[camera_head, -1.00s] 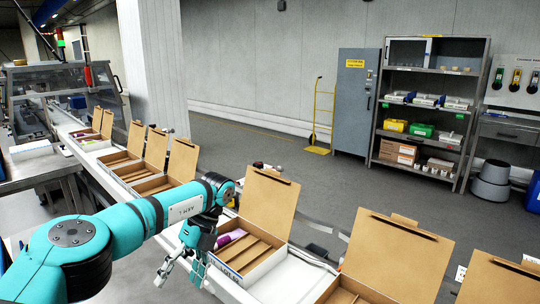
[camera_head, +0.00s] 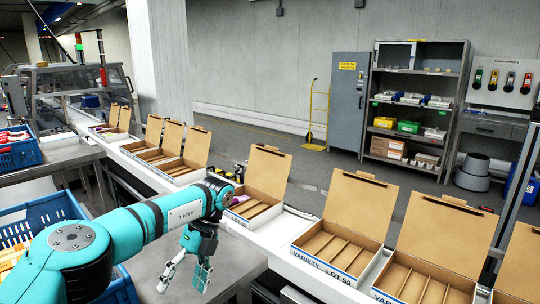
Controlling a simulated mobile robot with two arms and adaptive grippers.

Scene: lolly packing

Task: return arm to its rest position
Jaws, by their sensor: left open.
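My left arm comes in from the lower left, with a teal forearm. My left gripper (camera_head: 185,276) hangs with its fingers pointing down, apart and empty. It is over the grey metal table (camera_head: 228,268), in front of the conveyor line and clear of the boxes. The nearest open carton (camera_head: 268,180), behind my wrist, has long dividers and a small purple item (camera_head: 239,199) at its left end; my wrist hides part of it. My right gripper is not in view.
More open cartons stand along the line, including a "VARIETY LOT 50" carton (camera_head: 347,220) whose visible compartments look empty. A blue crate (camera_head: 50,213) stands beside my arm at the left, and another blue crate (camera_head: 22,156) holds red-and-white packs. Shelves (camera_head: 417,108) stand far behind.

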